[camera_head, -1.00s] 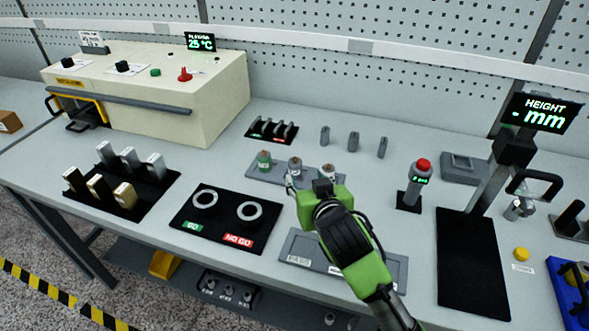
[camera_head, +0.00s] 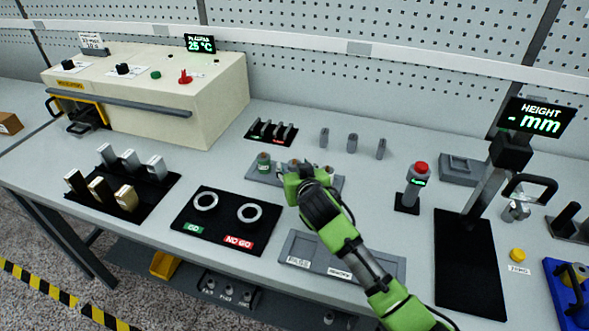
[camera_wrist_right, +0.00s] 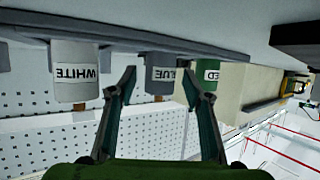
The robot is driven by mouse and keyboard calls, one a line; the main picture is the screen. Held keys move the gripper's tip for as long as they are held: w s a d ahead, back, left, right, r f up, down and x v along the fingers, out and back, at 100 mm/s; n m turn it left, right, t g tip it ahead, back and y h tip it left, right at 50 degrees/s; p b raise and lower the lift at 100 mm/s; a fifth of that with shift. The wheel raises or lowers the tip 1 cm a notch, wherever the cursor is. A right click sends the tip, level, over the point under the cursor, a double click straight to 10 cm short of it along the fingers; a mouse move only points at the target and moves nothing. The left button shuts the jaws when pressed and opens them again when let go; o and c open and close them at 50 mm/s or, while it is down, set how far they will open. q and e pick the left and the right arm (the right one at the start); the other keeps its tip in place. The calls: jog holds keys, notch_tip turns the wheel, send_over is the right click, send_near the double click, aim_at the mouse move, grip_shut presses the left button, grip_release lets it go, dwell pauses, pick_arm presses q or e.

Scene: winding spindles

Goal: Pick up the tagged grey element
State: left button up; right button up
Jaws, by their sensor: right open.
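A grey tagged cylinder (camera_wrist_right: 163,72) hangs in the middle of the inverted right wrist view; its tag is only partly readable. In the head view it is mostly hidden behind my right gripper (camera_head: 291,173). In the wrist view the gripper (camera_wrist_right: 158,82) is open, with one finger to each side of the grey cylinder and nothing held. A pale cylinder tagged WHITE (camera_wrist_right: 76,75) stands on one side, and a green one (camera_wrist_right: 208,73) on the other. The green cylinder also shows in the head view (camera_head: 264,161). My left gripper is not in view.
The cylinders stand on a grey tray (camera_head: 254,177). A black rack (camera_head: 271,131) and several grey pieces (camera_head: 353,143) stand behind. The GO / NO GO board (camera_head: 225,225) lies front left, a grey labelled tray (camera_head: 390,266) in front, and a red-button device (camera_head: 418,185) to the right.

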jog(key=shift+w+f, duration=0.1)
jog(key=shift+w, duration=0.15)
jog(key=c, duration=1.2)
